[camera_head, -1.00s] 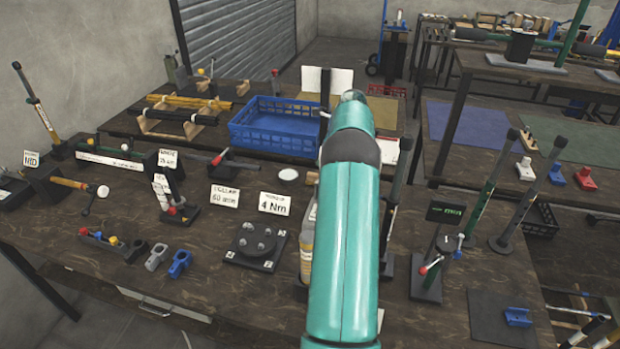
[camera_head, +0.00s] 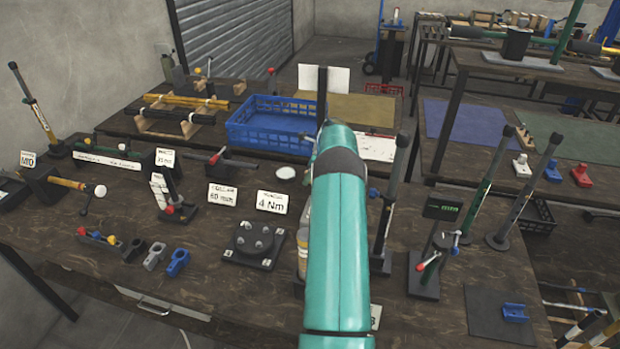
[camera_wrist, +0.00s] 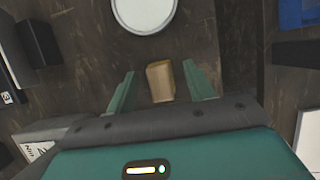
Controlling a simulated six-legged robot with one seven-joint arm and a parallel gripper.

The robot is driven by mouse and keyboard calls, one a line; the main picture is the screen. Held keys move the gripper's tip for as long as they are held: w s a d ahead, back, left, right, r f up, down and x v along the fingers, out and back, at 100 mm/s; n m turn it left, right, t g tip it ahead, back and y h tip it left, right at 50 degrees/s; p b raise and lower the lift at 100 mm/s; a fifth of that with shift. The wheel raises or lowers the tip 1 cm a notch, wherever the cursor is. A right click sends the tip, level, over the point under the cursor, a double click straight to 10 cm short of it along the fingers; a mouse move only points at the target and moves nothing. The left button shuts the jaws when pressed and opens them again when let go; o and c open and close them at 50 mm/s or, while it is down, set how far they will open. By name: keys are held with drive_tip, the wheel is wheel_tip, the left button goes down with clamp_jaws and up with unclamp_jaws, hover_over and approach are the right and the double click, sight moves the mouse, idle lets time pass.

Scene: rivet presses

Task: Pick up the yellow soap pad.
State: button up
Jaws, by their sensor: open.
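The yellow soap pad (camera_wrist: 160,81) is a small tan-yellow block on the dark brown bench top, seen in the wrist view. My gripper (camera_wrist: 160,76) is open, with one green finger on each side of the pad. I cannot tell how far the fingers are above the bench. In the head view my teal arm covers the pad and the gripper.
A white round disc (camera_wrist: 145,12) lies just beyond the pad; it also shows in the head view (camera_head: 285,172). A white "4 Nm" card (camera_head: 272,202) stands left of my arm. A blue crate (camera_head: 268,140) is behind. Lever tools (camera_head: 392,205) stand at the right.

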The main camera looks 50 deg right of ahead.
drive_tip(key=c, duration=1.1)
drive_tip(key=shift+r, duration=0.15)
